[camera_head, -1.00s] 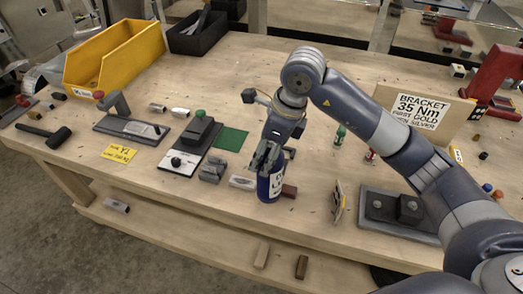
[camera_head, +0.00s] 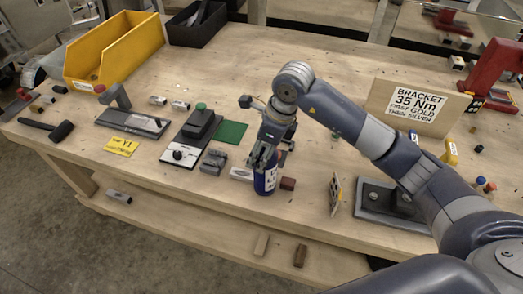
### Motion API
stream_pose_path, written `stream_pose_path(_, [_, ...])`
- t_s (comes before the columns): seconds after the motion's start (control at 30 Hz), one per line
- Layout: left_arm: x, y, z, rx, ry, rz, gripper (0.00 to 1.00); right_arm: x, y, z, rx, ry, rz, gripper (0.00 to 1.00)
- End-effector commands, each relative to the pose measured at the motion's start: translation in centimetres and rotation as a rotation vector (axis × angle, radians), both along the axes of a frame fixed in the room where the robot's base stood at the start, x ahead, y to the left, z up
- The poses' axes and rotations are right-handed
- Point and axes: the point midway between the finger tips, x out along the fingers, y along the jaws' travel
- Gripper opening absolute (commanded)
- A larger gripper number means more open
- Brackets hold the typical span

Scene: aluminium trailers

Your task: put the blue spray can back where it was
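The blue spray can (camera_head: 265,182) is upright at the front of the wooden workbench, near its front edge. My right gripper (camera_head: 264,158) points down over it, with its fingers around the can's upper part and apparently closed on it; they hide the can's top. I cannot tell whether the can's base touches the bench. A green mat (camera_head: 231,132) lies bare behind and left of the can. My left gripper is not in view.
A pale block (camera_head: 241,174) stands close left of the can, a dark red block (camera_head: 288,184) close right. A small upright card (camera_head: 335,194) and a grey fixture (camera_head: 372,205) are farther right. A bracket sign (camera_head: 415,106) stands behind my arm.

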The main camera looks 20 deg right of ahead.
Motion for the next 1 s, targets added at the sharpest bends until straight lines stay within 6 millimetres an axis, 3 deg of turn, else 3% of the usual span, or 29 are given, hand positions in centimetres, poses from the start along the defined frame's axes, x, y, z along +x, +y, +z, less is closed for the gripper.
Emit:
stream_pose_path(0.03, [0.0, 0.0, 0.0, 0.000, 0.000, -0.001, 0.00, 0.0, 0.0, 0.0, -0.001, 0.001, 0.000, 0.68])
stream_pose_path(0.07, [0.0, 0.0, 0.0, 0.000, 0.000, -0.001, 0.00, 0.0, 0.0, 0.0, -0.001, 0.001, 0.000, 0.74])
stream_pose_path(0.57, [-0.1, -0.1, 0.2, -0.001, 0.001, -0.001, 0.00, 0.0, -0.1, 0.8, 0.000, -0.002, -0.001, 0.74])
stream_pose_path(1.0, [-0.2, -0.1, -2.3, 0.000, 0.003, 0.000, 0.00, -1.3, -2.1, 9.3, 0.000, -0.004, -0.001, 0.74])
